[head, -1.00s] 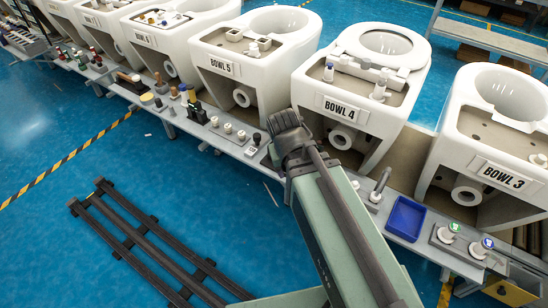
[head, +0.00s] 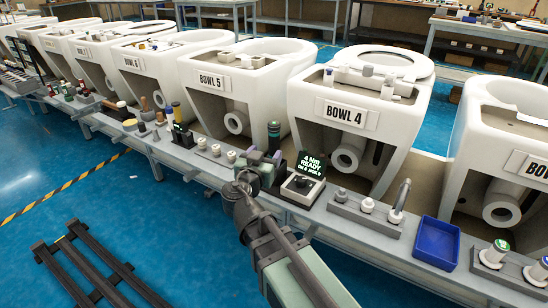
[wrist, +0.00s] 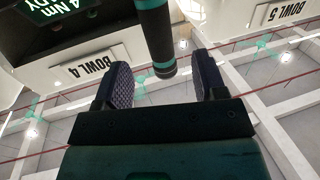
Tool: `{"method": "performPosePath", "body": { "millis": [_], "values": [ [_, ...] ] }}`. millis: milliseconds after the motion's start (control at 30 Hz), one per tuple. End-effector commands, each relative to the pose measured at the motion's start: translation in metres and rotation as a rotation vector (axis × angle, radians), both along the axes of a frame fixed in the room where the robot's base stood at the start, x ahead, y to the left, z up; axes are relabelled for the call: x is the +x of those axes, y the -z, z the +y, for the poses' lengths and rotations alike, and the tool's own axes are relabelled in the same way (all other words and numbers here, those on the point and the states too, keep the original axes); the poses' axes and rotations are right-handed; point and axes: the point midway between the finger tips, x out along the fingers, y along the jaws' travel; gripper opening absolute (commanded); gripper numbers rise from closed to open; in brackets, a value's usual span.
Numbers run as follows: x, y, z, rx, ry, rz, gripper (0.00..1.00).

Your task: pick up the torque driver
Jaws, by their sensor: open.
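The torque driver is a dark cylinder with teal bands. In the head view its upper part (head: 274,133) stands upright just behind my gripper (head: 272,158), left of the display. In the wrist view, which is upside down, the driver (wrist: 153,32) comes in from the top edge. Its free end lies between the two fingertips of my gripper (wrist: 163,70), with clear space on both sides. My gripper is open and empty. The driver's lower part is hidden in the head view and cut off in the wrist view.
A black display (head: 312,165) reading "4 Nm READY" stands right of the driver. BOWL 5 (head: 195,77) and BOWL 4 (head: 300,88) are behind. A blue tray (head: 437,243) and a fixture block (head: 365,212) lie farther right on the bench. The blue floor in front is mostly open.

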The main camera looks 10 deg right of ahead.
Motion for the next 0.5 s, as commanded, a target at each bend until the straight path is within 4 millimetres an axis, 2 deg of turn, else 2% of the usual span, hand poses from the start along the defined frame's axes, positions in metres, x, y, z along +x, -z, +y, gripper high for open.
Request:
{"method": "performPosePath", "body": {
  "millis": [100,367,500],
  "values": [
    [0.023,0.000,-0.013,0.000,0.004,0.001,0.65],
    [0.036,0.002,-0.023,0.000,0.003,0.001,0.65],
    [0.058,0.005,-0.037,0.000,0.005,0.002,0.65]
  ]
}}
